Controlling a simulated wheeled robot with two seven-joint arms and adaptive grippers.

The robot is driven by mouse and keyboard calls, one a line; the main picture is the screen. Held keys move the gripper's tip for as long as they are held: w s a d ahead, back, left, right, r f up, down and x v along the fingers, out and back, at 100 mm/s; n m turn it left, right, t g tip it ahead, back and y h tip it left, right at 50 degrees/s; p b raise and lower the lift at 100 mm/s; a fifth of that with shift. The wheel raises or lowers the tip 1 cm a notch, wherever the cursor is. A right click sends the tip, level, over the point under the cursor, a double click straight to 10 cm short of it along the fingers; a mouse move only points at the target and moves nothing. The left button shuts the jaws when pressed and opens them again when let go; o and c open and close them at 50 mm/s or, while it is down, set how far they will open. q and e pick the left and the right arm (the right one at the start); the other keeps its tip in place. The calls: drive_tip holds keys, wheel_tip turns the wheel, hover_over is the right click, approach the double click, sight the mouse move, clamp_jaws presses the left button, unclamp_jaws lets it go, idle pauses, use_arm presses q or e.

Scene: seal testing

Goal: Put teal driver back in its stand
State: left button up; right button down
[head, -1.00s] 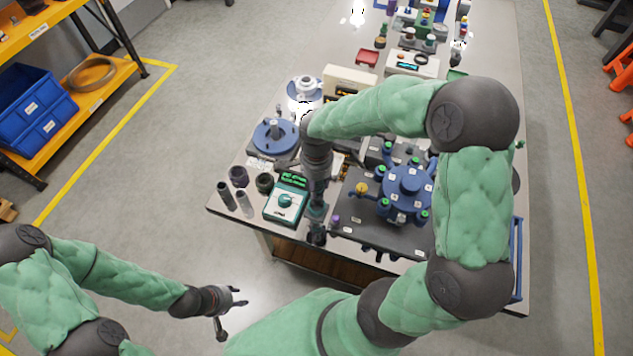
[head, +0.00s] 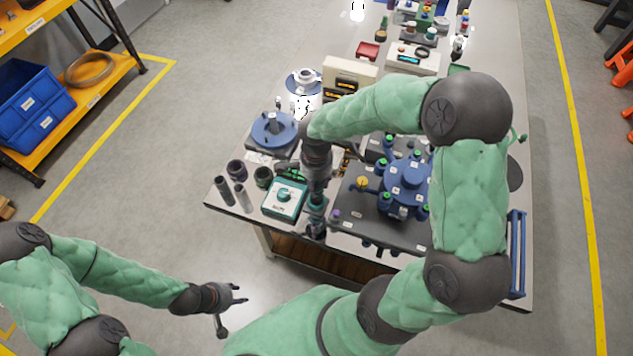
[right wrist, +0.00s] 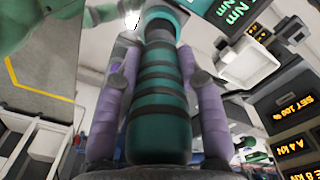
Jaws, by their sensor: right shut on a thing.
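My right gripper (head: 316,212) is above the front edge of the bench, just right of a teal tester box (head: 284,199). It is shut on the teal driver. In the right wrist view the driver (right wrist: 158,125) has a teal handle with dark bands and stands lengthwise between the lilac fingers (right wrist: 157,80). In the head view the gripper and arm hide most of the driver. I cannot make out its stand with certainty. My left gripper (head: 232,308) is open and empty, over the floor left of the bench.
Dark and grey cylinders (head: 225,191) stand at the bench's front left corner. A blue round fixture (head: 273,130) is behind them. A dark plate (head: 375,222) with a blue hub fixture (head: 405,180) lies right of my right gripper. Boxes with lit displays (head: 348,74) stand farther back.

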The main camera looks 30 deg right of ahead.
drive_tip(key=shift+f, duration=0.15)
drive_tip(key=shift+f+b, duration=0.15)
drive_tip(key=shift+b, duration=0.2)
drive_tip(key=c, duration=0.7)
unclamp_jaws()
drive_tip(key=shift+r+p, duration=1.65)
drive_tip(key=shift+r, duration=0.85)
